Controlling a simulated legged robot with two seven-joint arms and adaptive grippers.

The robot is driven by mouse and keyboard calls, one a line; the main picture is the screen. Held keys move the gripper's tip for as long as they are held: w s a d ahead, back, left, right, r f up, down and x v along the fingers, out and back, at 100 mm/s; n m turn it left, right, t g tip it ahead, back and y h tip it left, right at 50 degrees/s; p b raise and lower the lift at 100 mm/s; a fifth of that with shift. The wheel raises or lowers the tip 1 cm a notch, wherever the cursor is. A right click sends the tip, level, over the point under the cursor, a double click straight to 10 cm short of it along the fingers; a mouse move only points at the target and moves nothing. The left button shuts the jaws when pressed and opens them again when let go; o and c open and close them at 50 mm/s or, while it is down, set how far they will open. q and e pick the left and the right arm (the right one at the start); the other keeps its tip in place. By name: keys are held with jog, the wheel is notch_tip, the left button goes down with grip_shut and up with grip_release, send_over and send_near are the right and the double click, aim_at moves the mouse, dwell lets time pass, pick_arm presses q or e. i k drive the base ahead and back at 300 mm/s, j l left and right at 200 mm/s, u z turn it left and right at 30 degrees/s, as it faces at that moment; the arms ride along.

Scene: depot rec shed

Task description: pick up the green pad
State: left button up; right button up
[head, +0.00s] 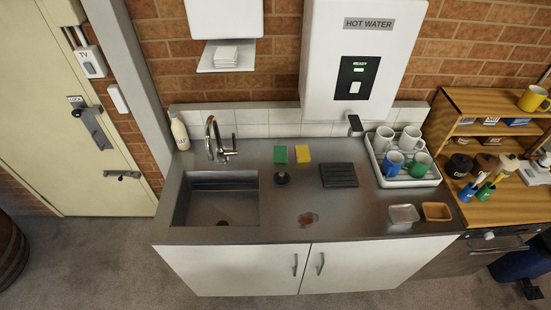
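A small round black object (282,177), perhaps a sink plug, is just in front of the green pad. Nothing covers the green pad. Neither of my grippers shows in the head view.
The sink (222,203) with its curved tap (212,139) is at left. A dark ribbed mat (338,175) and a mug tray (408,182) are at right. A water heater (362,60) hangs above. A brownish wet-looking patch (308,219) and two small dishes are near the front.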

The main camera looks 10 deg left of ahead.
aim_at(280, 153)
jog(key=l, duration=0.7)
jog(key=i+l+u, duration=0.1)
jog(key=l, duration=0.6)
